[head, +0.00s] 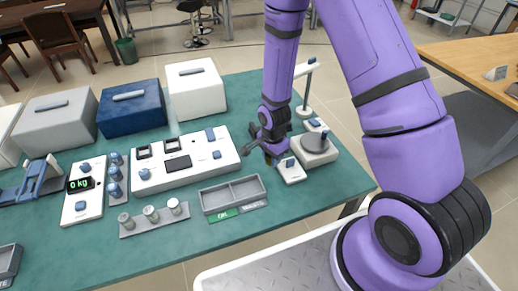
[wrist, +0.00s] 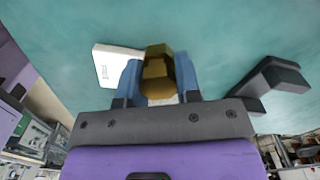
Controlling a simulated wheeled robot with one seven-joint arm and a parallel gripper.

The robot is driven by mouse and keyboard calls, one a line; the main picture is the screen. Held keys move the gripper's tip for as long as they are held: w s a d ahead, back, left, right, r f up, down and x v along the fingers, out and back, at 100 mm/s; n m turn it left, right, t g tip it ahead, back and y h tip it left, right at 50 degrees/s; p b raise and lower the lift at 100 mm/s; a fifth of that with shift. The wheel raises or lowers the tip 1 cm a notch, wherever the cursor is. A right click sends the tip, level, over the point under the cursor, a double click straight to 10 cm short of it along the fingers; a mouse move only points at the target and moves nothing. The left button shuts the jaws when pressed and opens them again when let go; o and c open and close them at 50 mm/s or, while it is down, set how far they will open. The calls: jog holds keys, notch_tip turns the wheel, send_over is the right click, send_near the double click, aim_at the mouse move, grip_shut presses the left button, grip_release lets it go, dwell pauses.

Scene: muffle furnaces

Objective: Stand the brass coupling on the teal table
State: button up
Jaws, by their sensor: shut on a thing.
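The brass coupling (wrist: 157,78) is held between the two blue fingers of my gripper (wrist: 156,82) in the wrist view. It shows an angular, nut-like outline, and its lower part is hidden by the gripper. In the head view my gripper (head: 269,152) is low over the right part of the teal table (head: 240,97), and only a small brass-coloured bit of the coupling (head: 267,160) shows. The table also fills the wrist view's background (wrist: 220,35). I cannot tell whether the coupling touches the table.
A grey two-part tray (head: 217,210) with green and grey labels lies left of my gripper. A small white device (head: 292,174) and a round-topped white unit (head: 318,156) stand close on its right. A long white panel (head: 190,178) is farther left. Table front right is clear.

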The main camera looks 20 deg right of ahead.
jog(key=w, duration=0.8)
jog(key=shift+w+a+f, duration=0.1)
jog(key=shift+a+f, duration=0.15)
jog(key=shift+f, duration=1.85)
jog(key=o, duration=1)
jog(key=shift+f, duration=0.15)
notch_tip(320, 180, up, 12)
jog(key=shift+r, duration=0.25)
